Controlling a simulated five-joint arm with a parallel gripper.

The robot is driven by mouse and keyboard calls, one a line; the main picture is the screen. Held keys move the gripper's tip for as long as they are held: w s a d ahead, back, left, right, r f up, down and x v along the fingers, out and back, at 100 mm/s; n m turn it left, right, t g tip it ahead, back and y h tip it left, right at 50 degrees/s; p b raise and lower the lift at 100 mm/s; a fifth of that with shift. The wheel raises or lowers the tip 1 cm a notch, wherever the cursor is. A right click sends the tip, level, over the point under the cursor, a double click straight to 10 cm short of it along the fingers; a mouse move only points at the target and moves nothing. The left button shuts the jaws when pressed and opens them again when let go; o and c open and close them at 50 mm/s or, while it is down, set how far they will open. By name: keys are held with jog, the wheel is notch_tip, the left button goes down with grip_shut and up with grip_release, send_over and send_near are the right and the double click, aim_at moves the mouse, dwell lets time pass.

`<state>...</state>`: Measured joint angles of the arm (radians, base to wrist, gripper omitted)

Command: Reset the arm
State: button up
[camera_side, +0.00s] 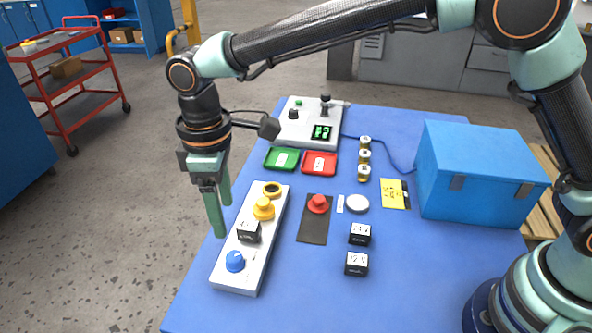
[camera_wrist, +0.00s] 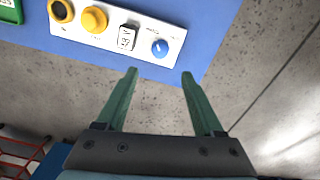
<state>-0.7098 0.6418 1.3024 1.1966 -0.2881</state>
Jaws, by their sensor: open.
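My gripper (camera_side: 220,219) hangs pointing down at the left edge of the blue table, beside the white control panel (camera_side: 231,275). Its two green fingers are apart with nothing between them. In the wrist view my gripper (camera_wrist: 160,73) has bare floor between its fingers, and the panel (camera_wrist: 180,38) lies beyond the fingertips. The panel carries a blue knob (camera_side: 235,261), a yellow button (camera_side: 263,208) and a dark ring (camera_side: 272,189). A black-and-white cube (camera_side: 248,231) sits on it between knob and button. No butterfly valves can be made out.
A blue box (camera_side: 481,176) stands at the right. A grey device (camera_side: 299,127), green tray (camera_side: 281,158) and red tray (camera_side: 319,163) are at the back. A red button (camera_side: 318,204) and two cubes (camera_side: 360,235) (camera_side: 356,264) are mid-table. The front is clear.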

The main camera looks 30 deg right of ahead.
jog(key=d+r+m+t+y, duration=0.1)
jog(key=d+r+m, duration=0.3)
jog(key=d, duration=0.5)
jog(key=d+r+m+t, duration=0.1)
jog(key=d+r, duration=0.5)
jog(key=d, duration=0.3)
jog(key=s+d+m+t, duration=0.1)
jog(key=s+d+m, duration=0.2)
jog(key=s+d, duration=0.2)
jog(key=s+d+m+t+h, duration=0.1)
jog(key=s+d+m+t, duration=0.1)
jog(key=d, duration=0.7)
jog(key=s+m, duration=0.1)
jog(key=s, duration=0.1)
jog(key=shift+s+d+f+t, duration=0.25)
jog(key=shift+s+d+t, duration=0.05)
jog(key=shift+s+d, duration=0.1)
